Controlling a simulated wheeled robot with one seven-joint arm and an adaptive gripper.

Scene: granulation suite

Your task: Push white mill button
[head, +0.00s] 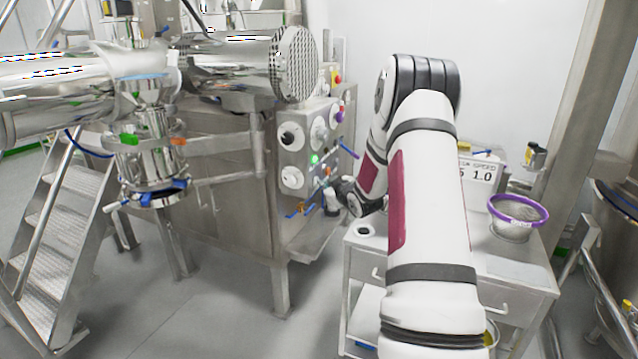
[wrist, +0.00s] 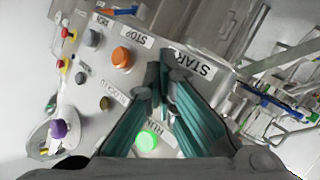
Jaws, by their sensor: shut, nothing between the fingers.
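The control panel (wrist: 75,100) fills the left and middle of the wrist view. In that view the teal fingers of my gripper (wrist: 165,75) are shut and empty, their tips over the panel next to the START label (wrist: 190,62). No white button shows clearly; the fingertips cover the spot beside that label. I cannot tell whether they touch the panel. An orange button (wrist: 122,57) sits by the STOP label, and a lit green lamp (wrist: 147,140) by the RUN label. In the head view my gripper (head: 328,192) is at the panel (head: 296,148), partly hidden by my arm.
A purple knob (wrist: 58,129) and small red and yellow buttons line the panel's left side in the wrist view. In the head view, a steel cart (head: 505,272) with a purple-rimmed sieve (head: 518,210) stands right of the mill. Metal steps (head: 62,215) stand left.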

